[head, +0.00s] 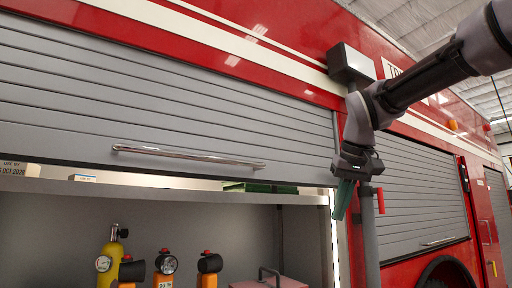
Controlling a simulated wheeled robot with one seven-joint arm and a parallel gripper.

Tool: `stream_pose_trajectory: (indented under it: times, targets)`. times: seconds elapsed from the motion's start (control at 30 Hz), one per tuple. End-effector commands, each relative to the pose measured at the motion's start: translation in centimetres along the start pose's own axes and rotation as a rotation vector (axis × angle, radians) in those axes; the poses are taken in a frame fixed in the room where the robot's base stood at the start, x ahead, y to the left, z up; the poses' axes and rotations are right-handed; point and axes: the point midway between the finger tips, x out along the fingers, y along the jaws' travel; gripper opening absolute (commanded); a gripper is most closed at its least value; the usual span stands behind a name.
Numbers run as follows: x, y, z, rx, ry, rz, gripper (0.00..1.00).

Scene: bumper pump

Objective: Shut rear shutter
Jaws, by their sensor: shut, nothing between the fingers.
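A large grey slatted shutter (160,105) fills the upper left of the head view. It is part-way down, and the compartment below its lower edge is open. A chrome bar handle (188,156) runs along its lower part. A second grey shutter (420,190) at the right reaches down to near its frame, with its handle (438,241) low on it. My gripper (343,205) points down near the post between the two shutters, to the right of the chrome bar and apart from it. Its fingers are together and hold nothing.
The open compartment holds a yellow cylinder (110,255), several gauges and valves, and a reddish case (270,282). A grey upright pole (369,240) with a red fitting stands just right of my gripper. A lamp box (350,63) juts out above.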

Motion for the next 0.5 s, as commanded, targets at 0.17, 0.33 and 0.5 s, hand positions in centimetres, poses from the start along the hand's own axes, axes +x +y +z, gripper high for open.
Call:
stream_pose_trajectory:
  times: [0.17,0.33,0.5]
  targets:
    - [-2.4,-2.8,-3.3,-0.103,-0.009,0.007,0.00]
    - [-5.2,-6.2,-6.7,-0.212,-0.017,0.014,0.00]
    - [-9.3,-11.5,-11.0,-0.351,-0.020,0.011,0.00]
